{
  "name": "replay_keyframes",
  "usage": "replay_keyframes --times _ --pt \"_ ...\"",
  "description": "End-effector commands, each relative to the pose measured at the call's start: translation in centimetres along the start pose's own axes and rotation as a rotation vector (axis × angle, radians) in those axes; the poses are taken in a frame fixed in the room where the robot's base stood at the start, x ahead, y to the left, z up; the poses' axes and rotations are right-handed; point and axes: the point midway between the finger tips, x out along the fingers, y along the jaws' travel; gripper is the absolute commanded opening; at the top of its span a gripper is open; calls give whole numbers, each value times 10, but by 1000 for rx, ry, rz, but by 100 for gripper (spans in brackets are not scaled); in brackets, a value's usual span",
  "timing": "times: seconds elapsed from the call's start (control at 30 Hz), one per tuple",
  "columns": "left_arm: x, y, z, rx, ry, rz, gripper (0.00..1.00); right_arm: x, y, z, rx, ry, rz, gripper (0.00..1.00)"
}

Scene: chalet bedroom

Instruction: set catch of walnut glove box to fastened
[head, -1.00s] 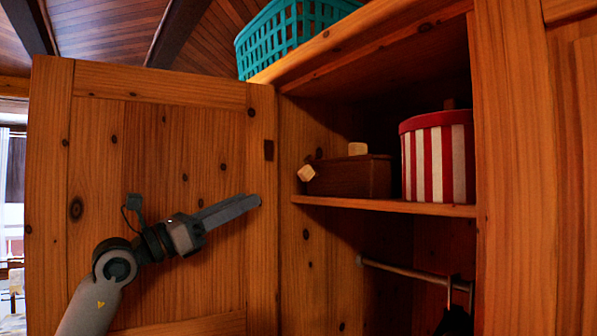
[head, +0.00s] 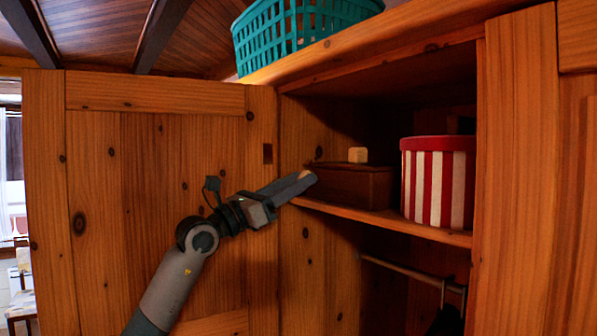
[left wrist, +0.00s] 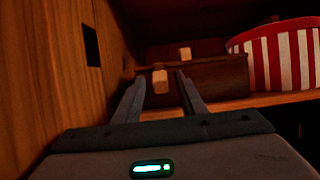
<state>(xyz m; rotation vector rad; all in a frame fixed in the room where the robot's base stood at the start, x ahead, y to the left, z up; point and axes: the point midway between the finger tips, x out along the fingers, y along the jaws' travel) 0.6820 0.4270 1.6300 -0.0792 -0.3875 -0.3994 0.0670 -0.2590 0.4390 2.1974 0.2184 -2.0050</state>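The walnut glove box (head: 352,187) is a dark brown box on the wardrobe shelf, and it also shows in the left wrist view (left wrist: 218,80). A pale block-like piece (head: 357,155) stands at its top. Another pale piece, perhaps the catch (left wrist: 160,80), is on the near side of the box in the left wrist view. My left gripper (head: 309,179) is at the box's left end. In the left wrist view its fingers (left wrist: 160,86) are apart, with the near pale piece showing between them; contact cannot be told. My right gripper is not in view.
A red-and-white striped round box (head: 438,182) stands right of the glove box on the shelf (head: 420,228). The open wardrobe door (head: 150,150) is at left. A teal basket (head: 300,30) sits on top. A hanging rail (head: 405,272) runs below the shelf.

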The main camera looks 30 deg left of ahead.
Motion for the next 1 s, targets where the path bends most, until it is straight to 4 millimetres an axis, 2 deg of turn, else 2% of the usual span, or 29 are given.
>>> replay_keyframes --times 0.1,0.43,0.47,0.6,1.0 --pt "7 0 1 0 1 -1 38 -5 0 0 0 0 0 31" --pt "8 0 -1 0 1 -1 38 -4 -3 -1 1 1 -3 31" --pt "8 0 0 0 0 -1 33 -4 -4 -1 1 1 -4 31" --pt "8 0 0 0 1 -1 0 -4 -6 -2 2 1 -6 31" --pt "9 0 4 2 32 0 0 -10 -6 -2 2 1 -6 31"
